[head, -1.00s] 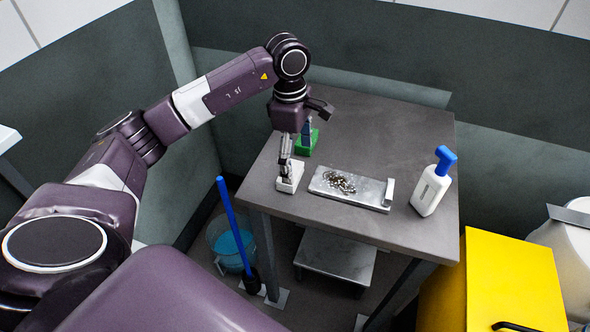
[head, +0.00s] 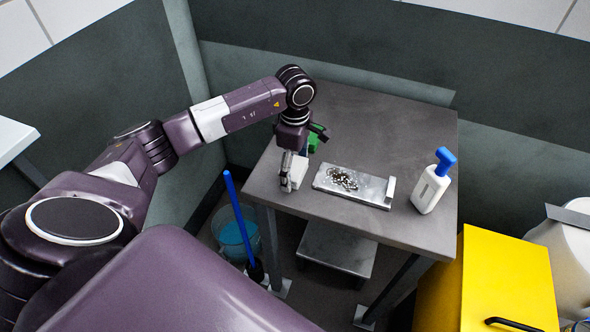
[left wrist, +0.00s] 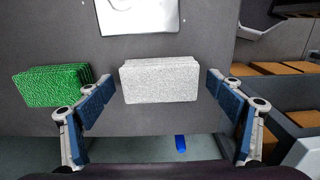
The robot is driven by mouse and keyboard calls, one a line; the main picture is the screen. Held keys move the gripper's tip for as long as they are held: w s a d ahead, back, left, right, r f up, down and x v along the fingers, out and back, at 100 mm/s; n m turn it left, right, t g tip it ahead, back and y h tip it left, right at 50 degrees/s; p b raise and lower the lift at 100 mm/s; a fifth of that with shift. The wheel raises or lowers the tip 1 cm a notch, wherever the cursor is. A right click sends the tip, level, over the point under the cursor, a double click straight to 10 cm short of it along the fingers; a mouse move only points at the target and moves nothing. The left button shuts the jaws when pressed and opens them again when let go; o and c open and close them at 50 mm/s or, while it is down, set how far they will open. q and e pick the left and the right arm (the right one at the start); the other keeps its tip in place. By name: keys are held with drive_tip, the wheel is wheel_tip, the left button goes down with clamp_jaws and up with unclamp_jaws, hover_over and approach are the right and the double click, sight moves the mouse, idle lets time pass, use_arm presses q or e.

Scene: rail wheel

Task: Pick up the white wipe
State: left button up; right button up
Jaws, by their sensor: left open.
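The white wipe (head: 301,168) is a pale, textured block on the grey table near its front left edge. In the left wrist view the wipe (left wrist: 160,80) lies between the two blue-padded fingers, with a gap on each side. My left gripper (head: 289,175) points down over that edge and hides part of the wipe in the head view. In the left wrist view the gripper (left wrist: 159,90) is open and empty. My right gripper is in neither view.
A green wipe stack (left wrist: 50,86) lies left of the white one in the wrist view. A metal tray (head: 376,196) with small dark and shiny bits lies to the right in the head view. A white spray bottle (head: 430,190) with blue top stands beyond it.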

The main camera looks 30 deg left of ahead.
use_arm(q)
drive_tip(key=c, duration=1.2)
drive_tip(key=shift+c, duration=0.2)
wheel_tip(320, 180, up, 13)
drive_tip(key=b, duration=0.4)
wheel_tip(320, 180, up, 7)
drive_tip(key=p, duration=0.1)
hover_over(296, 167)
drive_tip(key=shift+s, duration=0.15)
